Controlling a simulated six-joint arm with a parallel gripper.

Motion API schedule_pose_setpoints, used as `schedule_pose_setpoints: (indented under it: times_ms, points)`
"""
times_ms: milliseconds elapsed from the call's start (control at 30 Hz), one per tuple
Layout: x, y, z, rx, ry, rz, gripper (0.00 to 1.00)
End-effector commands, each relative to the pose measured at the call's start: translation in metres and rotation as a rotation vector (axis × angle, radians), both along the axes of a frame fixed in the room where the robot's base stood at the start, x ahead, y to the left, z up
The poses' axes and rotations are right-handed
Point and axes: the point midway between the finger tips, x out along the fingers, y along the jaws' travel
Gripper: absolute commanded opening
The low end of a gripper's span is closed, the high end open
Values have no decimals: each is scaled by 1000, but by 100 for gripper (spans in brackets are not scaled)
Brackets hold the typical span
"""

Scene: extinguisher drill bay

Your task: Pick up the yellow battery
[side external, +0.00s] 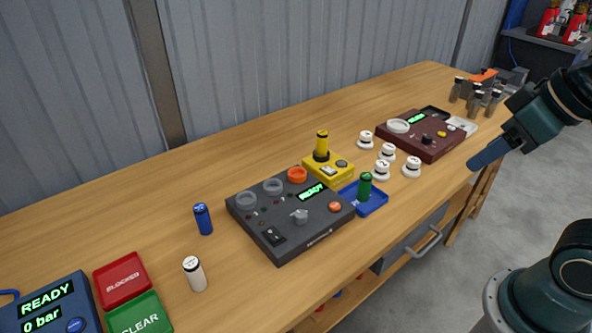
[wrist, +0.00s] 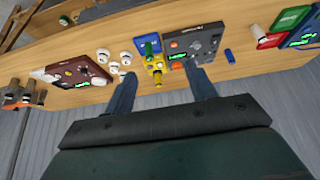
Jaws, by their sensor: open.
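The yellow battery (side external: 322,144) stands upright in a black socket on a small yellow unit (side external: 341,171), behind the dark grey panel. In the wrist view the battery (wrist: 158,77) shows small and far off, framed between my two fingers. My gripper (side external: 484,157) is at the right in the side view, well apart from the battery, beyond the bench's front edge. In the wrist view the gripper (wrist: 159,72) has its blue fingers spread, with nothing held between them.
A green battery (side external: 365,187) stands in a blue tray beside the yellow unit. The dark grey panel (side external: 262,237) stands left of it. Several white knobbed pieces (side external: 382,170) and a maroon panel (side external: 425,148) are to the right.

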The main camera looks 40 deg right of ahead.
Motion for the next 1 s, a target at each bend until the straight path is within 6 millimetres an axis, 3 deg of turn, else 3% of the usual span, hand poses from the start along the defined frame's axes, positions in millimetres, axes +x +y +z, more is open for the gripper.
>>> schedule_pose_setpoints:
  times_ms: [267, 467, 767, 1000]
  points:
    - [8, -1, 4, 1, 3, -5, 56]
    - [35, -3, 14, 2, 12, -21, 56]
    - [102, -10, 28, 5, 30, -54, 56]
    - [161, -17, 27, 7, 45, -83, 56]
